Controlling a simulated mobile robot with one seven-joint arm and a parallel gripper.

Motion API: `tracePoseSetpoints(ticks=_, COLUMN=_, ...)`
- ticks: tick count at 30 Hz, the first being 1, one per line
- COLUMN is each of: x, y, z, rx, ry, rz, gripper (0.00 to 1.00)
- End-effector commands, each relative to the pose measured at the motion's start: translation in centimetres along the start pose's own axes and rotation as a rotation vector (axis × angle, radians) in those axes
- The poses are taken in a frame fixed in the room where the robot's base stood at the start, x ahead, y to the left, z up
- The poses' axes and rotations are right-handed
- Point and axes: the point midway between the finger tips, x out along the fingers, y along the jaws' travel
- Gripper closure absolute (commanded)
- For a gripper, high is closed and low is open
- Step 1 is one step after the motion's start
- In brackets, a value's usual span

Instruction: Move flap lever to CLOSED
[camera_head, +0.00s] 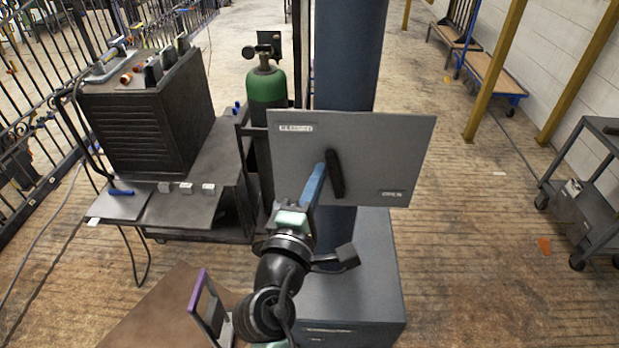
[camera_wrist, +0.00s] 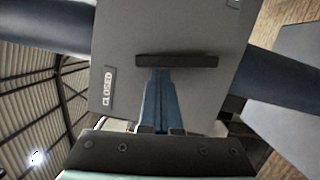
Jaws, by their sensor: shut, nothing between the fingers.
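A grey panel (camera_head: 390,140) carries a CLOSED label (camera_head: 296,128) at its upper left and an OPEN label (camera_head: 398,194) at its lower right. The black flap lever (camera_head: 335,174) stands near upright in the middle of the panel, slightly tilted. In the wrist view the lever (camera_wrist: 190,61) lies across the picture, with the CLOSED label (camera_wrist: 108,87) to its left. My gripper (camera_head: 325,157) has its blue fingers shut and empty, with the tips beside the lever's upper left side. In the wrist view the fingertips (camera_wrist: 158,73) meet the lever's lower edge; I cannot tell whether they touch it.
The panel is in front of a dark blue column (camera_head: 348,55) above a grey base box (camera_head: 375,275). A green gas cylinder (camera_head: 267,88) and a bench with a black ribbed box (camera_head: 150,125) stand to the left. A grey cart (camera_head: 590,200) stands at the right, with open floor between.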

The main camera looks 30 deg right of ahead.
Motion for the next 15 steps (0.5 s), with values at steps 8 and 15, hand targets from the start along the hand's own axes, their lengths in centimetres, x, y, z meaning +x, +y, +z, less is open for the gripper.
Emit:
tracePoseSetpoints(ticks=8, x=0.2, y=0.4, z=1.0, rx=0.14, ry=0.0, rz=-0.036, gripper=1.0)
tracePoseSetpoints(ticks=15, x=0.3, y=0.4, z=1.3, rx=0.192, ry=0.0, rz=-0.049, gripper=1.0)
